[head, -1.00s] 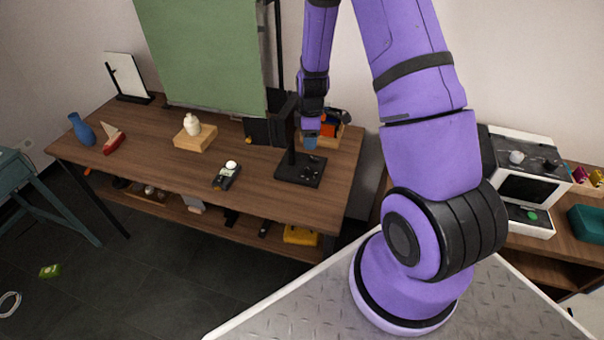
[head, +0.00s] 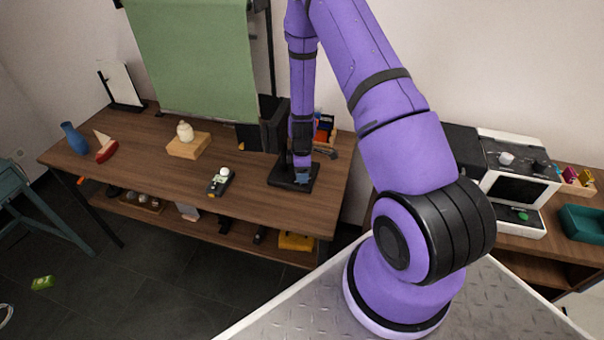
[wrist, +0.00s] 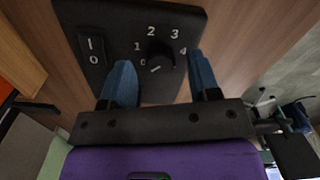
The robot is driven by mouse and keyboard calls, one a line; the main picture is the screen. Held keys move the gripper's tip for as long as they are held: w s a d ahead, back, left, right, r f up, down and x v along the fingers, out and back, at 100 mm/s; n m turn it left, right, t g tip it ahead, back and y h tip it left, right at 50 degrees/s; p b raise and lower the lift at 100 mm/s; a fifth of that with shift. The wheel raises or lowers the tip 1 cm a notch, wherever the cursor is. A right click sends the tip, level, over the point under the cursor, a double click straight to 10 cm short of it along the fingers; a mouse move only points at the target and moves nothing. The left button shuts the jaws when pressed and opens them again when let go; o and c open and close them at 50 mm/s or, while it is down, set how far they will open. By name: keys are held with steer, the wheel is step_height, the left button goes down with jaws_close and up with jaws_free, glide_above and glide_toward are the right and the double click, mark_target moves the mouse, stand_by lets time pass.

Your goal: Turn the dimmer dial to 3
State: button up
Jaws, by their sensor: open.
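The dimmer dial (wrist: 161,54) is a dark round knob on a black panel (wrist: 100,15), with white numbers 0 to 4 around it. A white mark shows at the knob's lower edge, near the 0; its exact reading is hard to tell. An I/O rocker switch (wrist: 92,45) is on the panel's left. My gripper (wrist: 159,62) is open, with one blue finger on each side of the dial and visible gaps between. In the head view my gripper (head: 302,176) is low over the black base (head: 280,179) on the wooden table, partly hiding it.
A small device with a white knob (head: 220,182), a cream jar (head: 185,131) on a wooden block, a red boat (head: 106,150) and a blue vase (head: 75,139) stand on the table (head: 135,180). A green screen (head: 195,60) hangs behind. A box with colourful items (head: 323,127) is beyond the arm.

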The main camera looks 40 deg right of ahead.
steer(key=shift+f, duration=0.65)
steer(key=shift+c, duration=0.5)
steer(key=c, duration=0.8)
steer(key=shift+m, duration=0.3)
